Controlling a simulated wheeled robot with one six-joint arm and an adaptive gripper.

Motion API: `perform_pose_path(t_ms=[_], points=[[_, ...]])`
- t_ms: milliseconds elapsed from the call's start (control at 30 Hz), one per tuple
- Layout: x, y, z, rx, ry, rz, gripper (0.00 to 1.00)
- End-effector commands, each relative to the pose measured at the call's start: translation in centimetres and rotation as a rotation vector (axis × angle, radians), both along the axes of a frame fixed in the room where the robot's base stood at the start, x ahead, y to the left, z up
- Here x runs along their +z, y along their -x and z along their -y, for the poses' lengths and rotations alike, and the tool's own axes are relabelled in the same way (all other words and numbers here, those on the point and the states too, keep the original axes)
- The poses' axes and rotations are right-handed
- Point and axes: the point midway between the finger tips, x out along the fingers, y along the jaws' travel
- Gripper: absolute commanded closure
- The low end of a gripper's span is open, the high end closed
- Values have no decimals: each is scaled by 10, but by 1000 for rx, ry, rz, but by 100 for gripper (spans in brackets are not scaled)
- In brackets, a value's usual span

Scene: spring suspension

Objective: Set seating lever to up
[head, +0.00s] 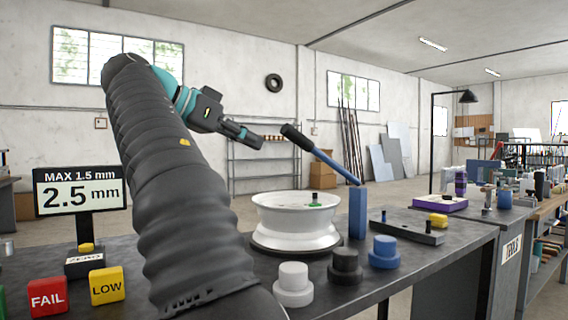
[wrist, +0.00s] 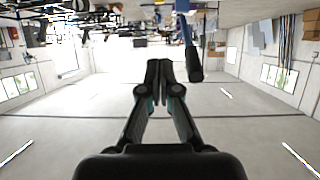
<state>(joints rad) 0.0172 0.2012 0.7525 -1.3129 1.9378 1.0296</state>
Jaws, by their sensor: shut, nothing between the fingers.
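The seating lever (head: 326,156) is a blue rod with a black handle, rising from a blue post (head: 358,212) on the bench and slanting up to the left. My gripper (head: 258,141) is shut and empty, in the air just left of the handle's end, with a small gap showing in the head view. In the wrist view, which looks upside down, the shut fingertips (wrist: 158,66) are left of the black handle (wrist: 194,65). I cannot tell the depth between them.
A white wheel rim (head: 296,222) stands on the bench left of the post. White, black and blue knobs (head: 384,252) stand in front. A display reading 2.5 mm (head: 80,190) and FAIL and LOW buttons (head: 107,286) are at left.

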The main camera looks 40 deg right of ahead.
Motion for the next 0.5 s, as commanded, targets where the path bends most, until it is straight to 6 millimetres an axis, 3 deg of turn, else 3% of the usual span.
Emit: perform_pose_path(t_ms=[33,267,500], points=[[-10,5,1,25,14,-85,100],[-27,15,6,158,58,-570,100],[-45,16,8,279,67,-1179,100]])
